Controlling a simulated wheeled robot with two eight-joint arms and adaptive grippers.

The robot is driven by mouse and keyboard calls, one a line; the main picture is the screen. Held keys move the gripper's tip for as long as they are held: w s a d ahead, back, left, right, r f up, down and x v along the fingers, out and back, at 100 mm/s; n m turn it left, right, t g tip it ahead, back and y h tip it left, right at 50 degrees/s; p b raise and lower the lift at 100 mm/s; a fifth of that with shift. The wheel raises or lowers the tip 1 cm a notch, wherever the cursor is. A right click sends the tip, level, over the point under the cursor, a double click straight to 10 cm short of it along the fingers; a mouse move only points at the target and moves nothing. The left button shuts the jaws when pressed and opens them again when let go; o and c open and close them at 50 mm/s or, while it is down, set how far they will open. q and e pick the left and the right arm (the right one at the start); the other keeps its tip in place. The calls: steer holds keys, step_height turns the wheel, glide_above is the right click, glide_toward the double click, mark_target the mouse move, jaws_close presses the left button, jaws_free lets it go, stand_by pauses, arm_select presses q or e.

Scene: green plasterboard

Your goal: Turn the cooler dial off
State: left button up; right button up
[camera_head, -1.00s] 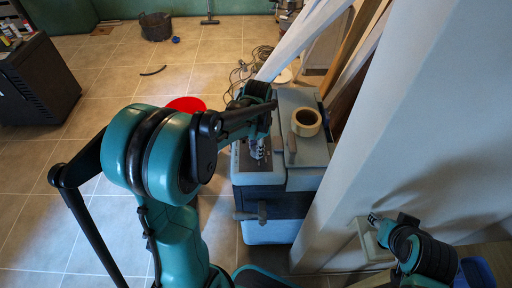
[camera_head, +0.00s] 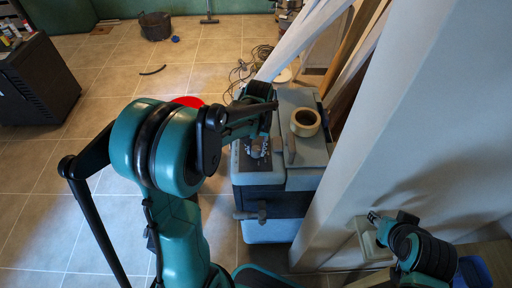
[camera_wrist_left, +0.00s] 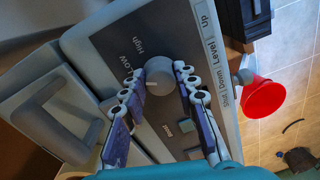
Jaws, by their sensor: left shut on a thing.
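The cooler (camera_head: 262,178) is a grey and dark blue box standing on the floor at the middle of the head view. Its dial, a round grey knob (camera_wrist_left: 159,76), is on a dark panel with lettering in the left wrist view. My left gripper (camera_wrist_left: 160,77) has one finger on each side of the knob and is shut on it. In the head view my left gripper (camera_head: 257,146) is over the cooler's top, and the arm hides part of it. My right gripper (camera_head: 374,218) is at the lower right, beside a pale box on the wall; its jaws are too small to read.
A tape roll (camera_head: 305,122) lies on the cooler's top. A pale slanted wall (camera_head: 400,110) and leaning boards (camera_head: 345,60) stand close to its right. A red round object (camera_head: 187,102) is behind my left arm. Tiled floor (camera_head: 110,75) is mostly clear at left.

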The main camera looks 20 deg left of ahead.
mark_target(257, 149)
arm_select(q)
steer(key=n, duration=0.5)
arm_select(e)
steer(key=shift+r, duration=0.15)
arm_select(q)
steer(key=shift+n, duration=0.4)
steer(key=o, duration=1.1)
steer(key=shift+o, duration=0.2)
step_height(257, 149, up, 12)
steer(key=shift+w+d, duration=0.15)
steer(key=shift+d, duration=0.05)
steer(key=shift+f, duration=0.1)
